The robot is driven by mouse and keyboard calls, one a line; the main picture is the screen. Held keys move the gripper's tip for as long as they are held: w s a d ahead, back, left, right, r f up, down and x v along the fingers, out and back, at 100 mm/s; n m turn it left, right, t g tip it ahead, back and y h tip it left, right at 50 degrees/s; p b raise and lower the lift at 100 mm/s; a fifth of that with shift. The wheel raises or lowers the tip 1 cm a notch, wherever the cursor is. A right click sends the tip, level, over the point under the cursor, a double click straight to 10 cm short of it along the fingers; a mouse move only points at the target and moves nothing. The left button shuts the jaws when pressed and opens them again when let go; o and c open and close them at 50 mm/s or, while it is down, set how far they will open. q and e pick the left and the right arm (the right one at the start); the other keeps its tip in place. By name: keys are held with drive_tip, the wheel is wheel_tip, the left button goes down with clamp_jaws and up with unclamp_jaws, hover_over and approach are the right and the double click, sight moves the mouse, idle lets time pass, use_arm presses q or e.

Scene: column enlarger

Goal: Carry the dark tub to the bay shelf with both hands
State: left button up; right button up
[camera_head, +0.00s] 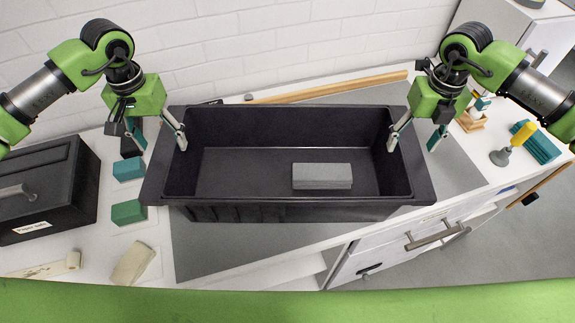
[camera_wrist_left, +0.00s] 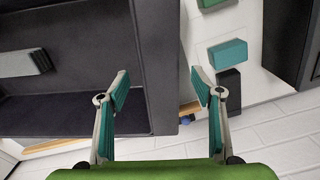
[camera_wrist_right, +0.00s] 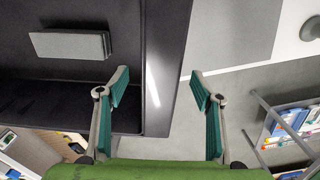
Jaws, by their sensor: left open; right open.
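The dark tub (camera_head: 300,212) is a wide black rectangular bin standing on the grey top of the bench. A grey block (camera_head: 322,176) lies inside it, right of the middle. My left gripper (camera_head: 160,141) is open at the tub's left end, with one finger over the inside and one outside; its fingers also straddle the rim in the left wrist view (camera_wrist_left: 160,82). My right gripper (camera_head: 415,142) is open at the tub's right end, likewise around the rim; the right wrist view shows the rim (camera_wrist_right: 163,70) between its fingers. Whether the fingers touch the rim is unclear.
A black box (camera_head: 45,190) stands at the left, with teal blocks (camera_head: 129,212) between it and the tub. A pale block (camera_head: 132,263) lies in front. A yellow-handled tool (camera_head: 515,142) and a teal ribbed piece (camera_head: 537,142) lie right. A wooden strip (camera_head: 330,86) lies behind the tub.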

sight(165, 147)
use_arm(q)
wheel_tip(165, 147, down, 2)
drive_tip(key=shift+w+f, duration=0.15)
drive_tip(key=shift+f, duration=0.05)
use_arm(e)
wheel_tip(165, 147, down, 2)
drive_tip(key=shift+w+f, duration=0.1)
drive_tip(key=shift+f, duration=0.1)
use_arm(q)
drive_tip(key=shift+f, duration=0.4)
use_arm(e)
drive_tip(key=shift+f, duration=0.35)
use_arm(q)
clamp_jaws()
use_arm(e)
clamp_jaws()
use_arm(q)
drive_tip(key=shift+r, duration=0.1)
